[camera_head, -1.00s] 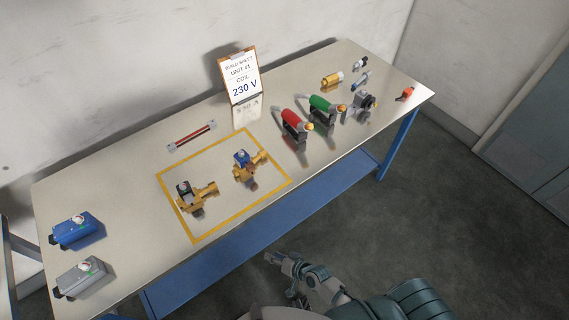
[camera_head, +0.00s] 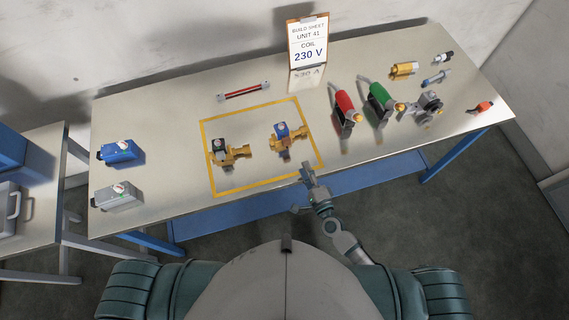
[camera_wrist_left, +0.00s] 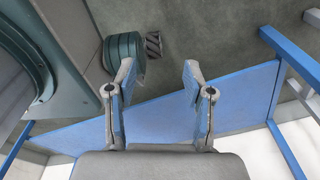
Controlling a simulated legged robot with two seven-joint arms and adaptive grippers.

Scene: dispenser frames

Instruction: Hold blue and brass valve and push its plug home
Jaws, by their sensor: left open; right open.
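The blue and brass valve (camera_head: 286,138) stands inside the yellow taped rectangle (camera_head: 206,160) on the steel bench, with a blue block on its brass body. A black and brass valve (camera_head: 227,153) stands to its left in the same rectangle. I cannot make out a plug on the blue valve at this size. My right gripper (camera_head: 307,172) is open and empty at the bench's front edge, a little in front of the blue valve and not touching it. My left gripper (camera_wrist_left: 152,78) is open and empty in the left wrist view, with the blue lower shelf and floor behind it; the head view does not show it.
Blue (camera_head: 121,152) and grey (camera_head: 118,197) boxes lie at the bench's left. A red rod (camera_head: 244,92) and a build sheet (camera_head: 308,45) reading 230 V are behind the rectangle. Red (camera_head: 345,106) and green (camera_head: 382,102) handled tools stand right. The bench (camera_head: 170,110) has bare room left of the rectangle.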

